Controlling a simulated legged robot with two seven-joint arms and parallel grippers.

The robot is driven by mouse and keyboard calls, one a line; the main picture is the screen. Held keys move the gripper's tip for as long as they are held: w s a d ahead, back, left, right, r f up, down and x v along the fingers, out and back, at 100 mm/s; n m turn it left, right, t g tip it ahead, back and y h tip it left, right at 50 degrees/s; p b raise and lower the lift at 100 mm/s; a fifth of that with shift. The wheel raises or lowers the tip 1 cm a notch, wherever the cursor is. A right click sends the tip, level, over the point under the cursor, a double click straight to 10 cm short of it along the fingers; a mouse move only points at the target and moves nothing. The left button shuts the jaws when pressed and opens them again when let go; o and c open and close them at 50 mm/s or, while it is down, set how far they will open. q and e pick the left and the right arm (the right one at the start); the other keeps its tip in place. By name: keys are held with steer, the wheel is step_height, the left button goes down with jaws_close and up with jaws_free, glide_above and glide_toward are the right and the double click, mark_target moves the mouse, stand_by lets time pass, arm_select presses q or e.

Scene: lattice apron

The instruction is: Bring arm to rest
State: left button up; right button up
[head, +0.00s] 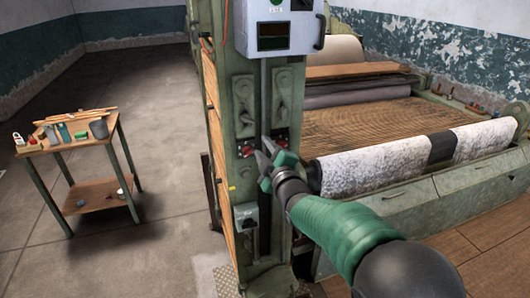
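My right arm (345,228) comes in from the lower right, with a green sleeve-like link and a dark wrist. My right gripper (265,152) is in front of the green machine column (236,183), close to a small panel with red knobs (247,151). Its two fingers look spread apart, with nothing seen between them. I cannot tell whether a fingertip touches the panel. My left gripper is not in the head view.
A large green machine with a slatted wooden bed (375,125) and a white roll (375,172) stands at the right. A control box (275,30) tops the column. A small wooden table (78,142) holds tools at the left. Concrete floor (150,110) lies clear between.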

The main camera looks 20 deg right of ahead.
steer(key=s+d+f+m+g+h, duration=0.1)
steer(key=s+f+m+g, duration=0.3)
steer(key=s+f, duration=0.4)
steer(key=s+d+f+m+g, duration=0.1)
steer(key=s+f+m+g, duration=0.4)
steer(key=f, duration=0.6)
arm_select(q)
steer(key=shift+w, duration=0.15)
arm_select(e)
steer(key=s+f+m+g, duration=0.2)
steer(key=s+f, duration=0.3)
steer(key=s, duration=0.5)
steer(key=s+a+f+m+g, duration=0.1)
steer(key=s+f+g, duration=0.3)
steer(key=s, duration=0.7)
steer(key=shift+s+a+f+m, duration=0.15)
steer(key=shift+s+f+m, duration=0.05)
steer(key=shift+f+m, duration=0.2)
steer(key=shift+r, duration=0.1)
